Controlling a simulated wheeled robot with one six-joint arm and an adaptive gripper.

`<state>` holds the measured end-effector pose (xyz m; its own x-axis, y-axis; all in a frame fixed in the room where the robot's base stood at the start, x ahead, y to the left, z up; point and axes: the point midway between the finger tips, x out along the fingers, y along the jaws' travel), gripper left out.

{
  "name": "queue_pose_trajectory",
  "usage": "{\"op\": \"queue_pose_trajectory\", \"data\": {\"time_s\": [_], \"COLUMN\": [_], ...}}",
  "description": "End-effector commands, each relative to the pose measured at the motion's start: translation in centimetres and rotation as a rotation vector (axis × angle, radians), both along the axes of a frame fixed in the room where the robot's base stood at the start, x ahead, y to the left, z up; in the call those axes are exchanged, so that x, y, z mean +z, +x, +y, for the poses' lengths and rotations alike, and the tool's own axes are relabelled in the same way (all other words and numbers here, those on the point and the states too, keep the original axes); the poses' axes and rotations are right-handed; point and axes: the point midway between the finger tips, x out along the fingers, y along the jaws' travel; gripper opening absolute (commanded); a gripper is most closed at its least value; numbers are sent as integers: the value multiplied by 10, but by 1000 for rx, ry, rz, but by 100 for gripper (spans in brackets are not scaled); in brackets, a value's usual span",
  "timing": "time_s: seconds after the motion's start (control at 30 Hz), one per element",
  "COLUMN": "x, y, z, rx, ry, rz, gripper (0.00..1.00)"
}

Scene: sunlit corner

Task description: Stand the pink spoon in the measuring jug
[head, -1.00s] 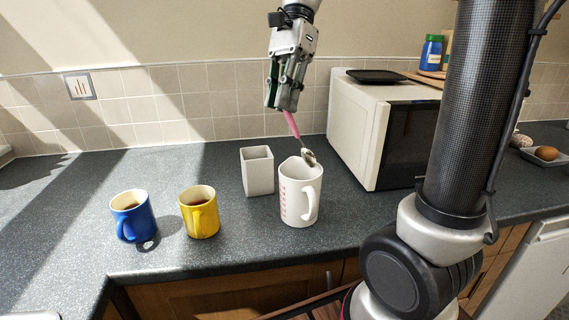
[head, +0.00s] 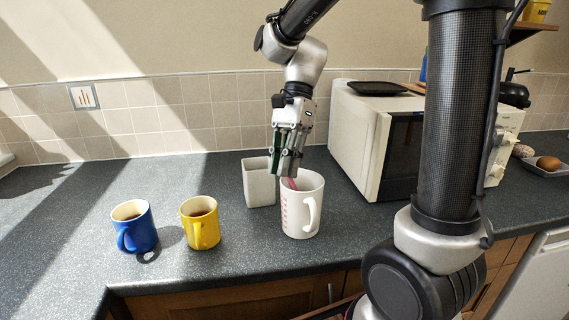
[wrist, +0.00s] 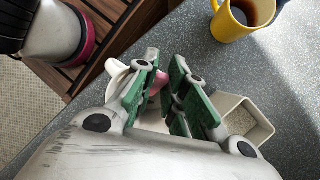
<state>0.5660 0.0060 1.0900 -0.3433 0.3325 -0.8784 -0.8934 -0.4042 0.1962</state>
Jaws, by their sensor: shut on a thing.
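The white measuring jug (head: 300,216) with red markings stands upright on the counter, its handle to the right. My gripper (head: 285,174) is just above the jug's mouth and shut on the pink spoon (head: 291,184). The spoon's handle reaches down inside the jug's rim, and its bowl is hidden by the jug wall. In the wrist view the pink handle (wrist: 160,82) shows between the green-padded fingers, with the jug (wrist: 117,72) partly hidden behind them.
A square pale pot (head: 259,184) stands close to the jug's left. Yellow (head: 205,229) and blue (head: 138,236) mugs of dark drink stand further left. A microwave (head: 372,140) is behind and right. The far left counter is clear.

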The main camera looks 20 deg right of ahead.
Motion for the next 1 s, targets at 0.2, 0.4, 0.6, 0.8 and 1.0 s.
{"op": "queue_pose_trajectory", "data": {"time_s": [0.2, 0.4, 0.6, 0.8, 1.0], "x": [-2, -2, 3, 34, 74], "y": [0, 0, 1, 14, 30], "z": [0, 0, -1, -13, -28], "rx": [0, 0, 0, -3, -1], "ry": [0, 0, 0, 1, 0], "rz": [1, 1, -1, -3, -1], "gripper": [33, 34, 34, 34, 34]}}
